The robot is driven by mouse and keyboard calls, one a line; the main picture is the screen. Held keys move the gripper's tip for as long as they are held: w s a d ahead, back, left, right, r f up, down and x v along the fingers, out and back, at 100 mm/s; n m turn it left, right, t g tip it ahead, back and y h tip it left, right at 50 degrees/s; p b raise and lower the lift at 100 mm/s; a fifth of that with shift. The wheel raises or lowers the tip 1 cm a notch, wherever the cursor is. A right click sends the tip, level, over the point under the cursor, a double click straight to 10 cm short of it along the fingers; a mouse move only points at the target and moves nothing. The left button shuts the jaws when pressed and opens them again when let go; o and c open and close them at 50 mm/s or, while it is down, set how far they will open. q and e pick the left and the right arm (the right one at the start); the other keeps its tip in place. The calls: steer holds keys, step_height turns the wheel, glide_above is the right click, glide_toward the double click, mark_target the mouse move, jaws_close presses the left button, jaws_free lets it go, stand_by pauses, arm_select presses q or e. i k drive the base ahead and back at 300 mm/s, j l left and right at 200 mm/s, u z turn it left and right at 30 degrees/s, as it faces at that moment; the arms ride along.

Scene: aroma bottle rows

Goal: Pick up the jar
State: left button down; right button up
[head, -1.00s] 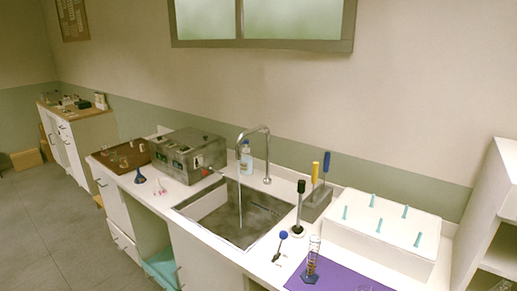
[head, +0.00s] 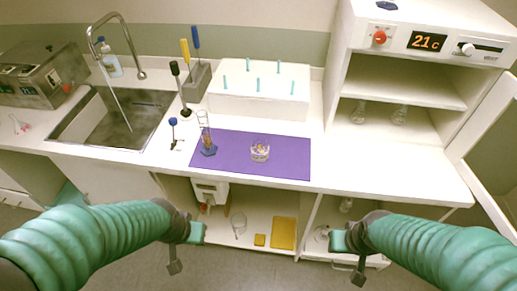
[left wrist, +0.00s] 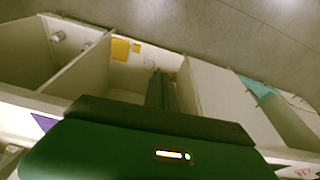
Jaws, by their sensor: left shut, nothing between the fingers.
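A small clear glass jar (head: 260,153) with yellowish bits in it stands upright on the purple mat (head: 290,165) on the counter. My left gripper (head: 174,268) hangs in front of the counter, below and left of the jar and well apart from it. It is shut and empty; its dark fingers (left wrist: 160,90) point toward the lower shelf openings in the left wrist view. My right gripper (head: 359,272) hangs in front of the counter, below and right of the jar, touching nothing. Its fingers are too small to tell open from shut.
A glass cylinder (head: 206,137) with a blue base stands left of the jar. A white rack (head: 258,97) with teal pegs is behind. The sink (head: 110,125) is left. An open cabinet (head: 400,80) reading 21 C is right. The counter right of the mat is clear.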

mark_target(260, 147)
steer(key=i+l+u, duration=0.1)
steer(key=l+u, duration=0.15)
steer(key=l, duration=0.6)
steer(key=l+u, duration=0.25)
steer(key=l, duration=0.55)
